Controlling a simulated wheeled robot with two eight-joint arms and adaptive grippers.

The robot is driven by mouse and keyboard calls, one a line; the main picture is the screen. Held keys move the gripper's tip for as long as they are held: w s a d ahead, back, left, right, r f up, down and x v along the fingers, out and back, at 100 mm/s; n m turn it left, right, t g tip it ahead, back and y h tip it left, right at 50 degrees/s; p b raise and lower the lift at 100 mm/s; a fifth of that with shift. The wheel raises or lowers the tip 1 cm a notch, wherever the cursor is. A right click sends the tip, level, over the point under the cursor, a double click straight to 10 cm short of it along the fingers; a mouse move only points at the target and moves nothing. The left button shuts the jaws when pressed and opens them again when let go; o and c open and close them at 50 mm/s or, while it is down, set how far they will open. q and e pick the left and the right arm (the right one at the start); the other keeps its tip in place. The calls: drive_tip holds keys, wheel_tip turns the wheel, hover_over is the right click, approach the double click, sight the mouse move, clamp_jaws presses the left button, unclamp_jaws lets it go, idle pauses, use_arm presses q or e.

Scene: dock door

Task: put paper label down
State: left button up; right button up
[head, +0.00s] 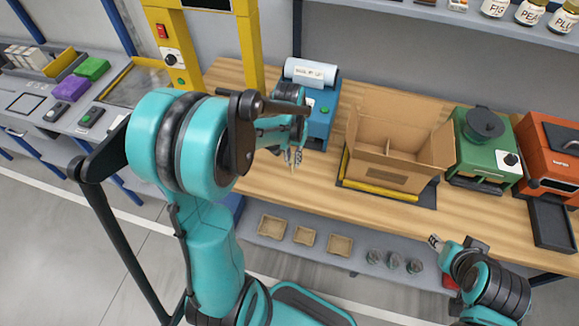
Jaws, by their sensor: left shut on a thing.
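My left gripper (292,157) is in front of the blue machine, above the wooden bench top. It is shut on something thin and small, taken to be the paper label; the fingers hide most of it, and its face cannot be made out. My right gripper (435,241) is at the lower right, in front of the bench's front edge, away from the objects on top. It is too small to tell whether its fingers are open or shut.
The blue machine (319,125) carries a white roll. An open cardboard box (385,158) with dividers stands on a dark mat right of it. A green machine (470,155) and an orange machine (548,150) stand further right. Bare bench top (315,180) lies left of the box.

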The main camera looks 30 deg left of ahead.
use_arm(q)
drive_tip(key=shift+w+a+f, duration=0.15)
drive_tip(key=shift+a+f, duration=0.35)
drive_tip(key=shift+a, duration=0.3)
wheel_tip(320, 180, down, 4)
drive_tip(key=shift+f+b, duration=0.1)
drive_tip(key=shift+b, duration=0.7)
drive_tip(key=o, duration=0.7)
